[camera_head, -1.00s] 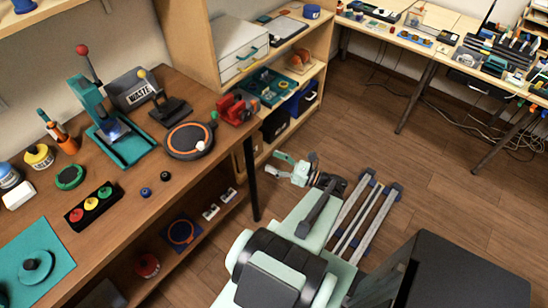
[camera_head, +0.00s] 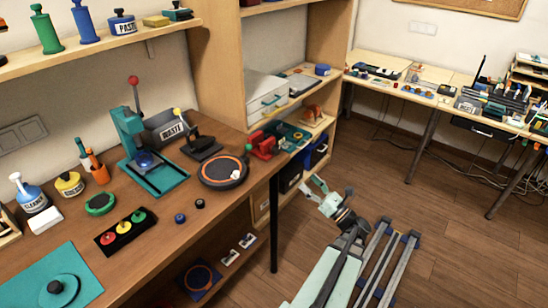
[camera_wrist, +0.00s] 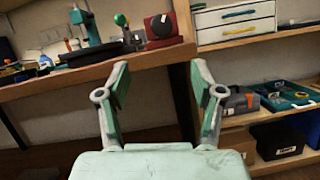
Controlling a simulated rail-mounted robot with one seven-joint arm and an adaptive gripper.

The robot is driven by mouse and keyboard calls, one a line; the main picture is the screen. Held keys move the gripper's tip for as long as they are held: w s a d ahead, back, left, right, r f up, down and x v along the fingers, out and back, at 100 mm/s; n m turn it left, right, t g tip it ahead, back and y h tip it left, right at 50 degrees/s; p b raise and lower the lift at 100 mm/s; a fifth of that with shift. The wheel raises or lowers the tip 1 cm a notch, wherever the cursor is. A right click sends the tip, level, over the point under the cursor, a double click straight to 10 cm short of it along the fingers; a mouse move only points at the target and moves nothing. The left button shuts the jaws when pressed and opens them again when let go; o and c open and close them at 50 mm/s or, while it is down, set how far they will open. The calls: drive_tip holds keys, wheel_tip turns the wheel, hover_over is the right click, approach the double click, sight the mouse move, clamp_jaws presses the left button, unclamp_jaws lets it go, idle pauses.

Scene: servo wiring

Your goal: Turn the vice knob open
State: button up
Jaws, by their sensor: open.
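The red vice (camera_head: 264,146) sits at the right end of the wooden workbench, near its edge. In the wrist view the vice (camera_wrist: 181,29) shows as a red block at the bench edge, and its dark round knob (camera_wrist: 162,26) faces me. My gripper (camera_head: 332,190) is in front of the shelf unit, to the right of the vice and apart from it. In the wrist view my gripper (camera_wrist: 160,80) is open with nothing between its fingers. The vice and knob appear above and beyond the finger gap.
The workbench edge (camera_wrist: 90,76) crosses the wrist view, with a dark bench leg (camera_head: 274,225) below. The shelf unit (camera_wrist: 250,42) stands right of the vice, with a grey toolbox (camera_wrist: 235,102) and a teal tray (camera_wrist: 285,96). A round turntable (camera_head: 222,170) lies left of the vice.

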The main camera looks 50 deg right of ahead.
sight(278, 152)
drive_tip(key=p+x, duration=0.3)
drive_tip(key=x, duration=1.4)
drive_tip(key=shift+d+f, duration=0.1)
drive_tip(key=shift+d, duration=0.1)
drive_tip(key=c, duration=1.2)
